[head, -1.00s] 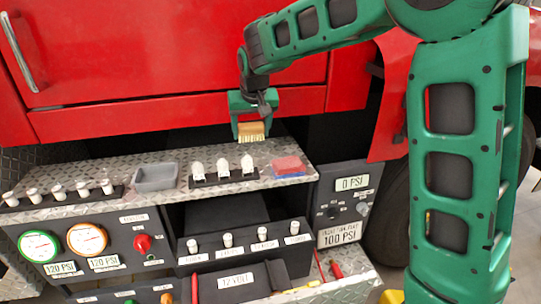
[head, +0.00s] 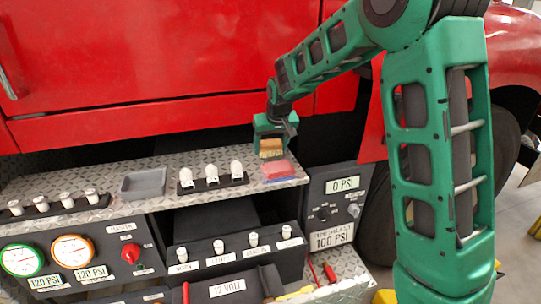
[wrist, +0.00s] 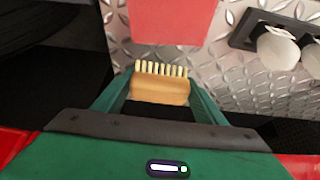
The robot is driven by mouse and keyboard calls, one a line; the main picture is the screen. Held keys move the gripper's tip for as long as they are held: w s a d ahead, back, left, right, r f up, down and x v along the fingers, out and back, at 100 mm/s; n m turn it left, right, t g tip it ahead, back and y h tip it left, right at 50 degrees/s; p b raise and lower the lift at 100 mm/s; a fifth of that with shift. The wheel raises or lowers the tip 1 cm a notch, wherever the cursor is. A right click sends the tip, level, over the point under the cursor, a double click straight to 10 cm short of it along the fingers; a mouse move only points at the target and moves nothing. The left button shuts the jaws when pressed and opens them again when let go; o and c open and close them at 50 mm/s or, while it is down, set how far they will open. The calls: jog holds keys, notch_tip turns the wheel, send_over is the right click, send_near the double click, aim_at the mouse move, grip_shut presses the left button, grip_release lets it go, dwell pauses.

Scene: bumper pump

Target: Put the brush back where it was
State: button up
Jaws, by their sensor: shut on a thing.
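My gripper (head: 270,140) is shut on a small wooden brush (head: 271,147) with pale bristles. In the wrist view the brush (wrist: 160,88) lies between the fingers, its bristles facing away from the gripper's palm. In the head view the brush is close behind a red and blue block (head: 279,171) at the right end of the diamond-plate shelf (head: 108,217). The block's red face (wrist: 172,20) shows just beyond the bristles in the wrist view. I cannot tell whether the brush touches the shelf or the block.
A grey tray (head: 144,184) and a black strip with white bulb-like knobs (head: 212,179) stand on the shelf left of the block. The red truck panel (head: 180,60) rises behind. Gauges and a control panel (head: 338,210) are below. Bare shelf lies between the tray and strip.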

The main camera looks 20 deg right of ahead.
aim_at(271, 151)
jog(key=shift+f, duration=1.5)
jog(key=o, duration=1.4)
jog(key=shift+f, duration=0.1)
jog(key=v, duration=1.2)
jog(key=s+d+m+g+h, duration=0.1)
jog(key=s+d+m+g, duration=0.15)
jog(key=s+d, duration=1.3)
jog(key=s+f+m+g, duration=0.1)
jog(key=s, duration=0.8)
jog(key=s+d+f+m, duration=0.1)
jog(key=s+f, duration=0.1)
jog(key=s, duration=0.6)
jog(key=s+d+f+m+g+y, duration=0.1)
jog(key=s+f+m, duration=0.1)
jog(key=s, duration=0.7)
jog(key=shift+s+f+g, duration=0.25)
jog(key=shift+s+g, duration=0.05)
jog(key=shift+g, duration=0.05)
